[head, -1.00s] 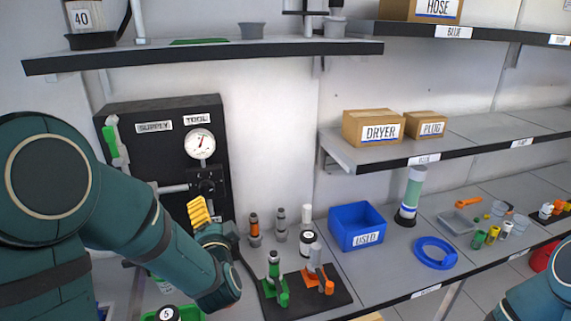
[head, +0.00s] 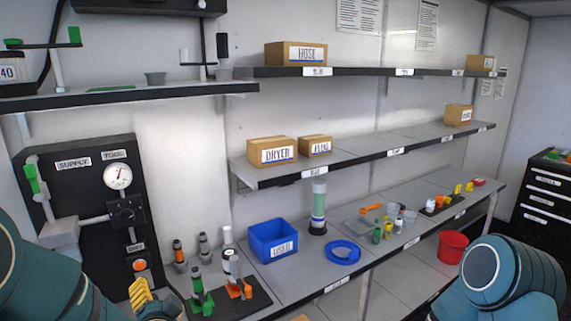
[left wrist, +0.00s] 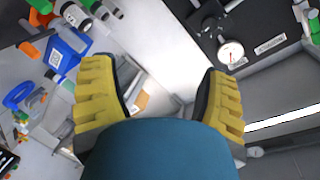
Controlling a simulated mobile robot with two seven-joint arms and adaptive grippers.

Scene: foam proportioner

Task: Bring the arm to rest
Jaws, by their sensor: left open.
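My left gripper (head: 146,300) shows at the bottom left of the head view, its yellow ridged finger pads just below the black gauge panel (head: 84,200). In the left wrist view its two pads (left wrist: 160,80) stand wide apart with nothing between them. My left arm comes in from the lower left corner and hides the lower part of the panel. My right arm (head: 515,275) shows at the lower right; its gripper is out of view.
The bench holds a black mat (head: 215,291) with green and orange fittings, a blue bin (head: 273,241), a blue ring (head: 342,252) and a clear-and-green cylinder (head: 318,208). Shelves with boxes run above. A red bucket (head: 452,246) stands at the right.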

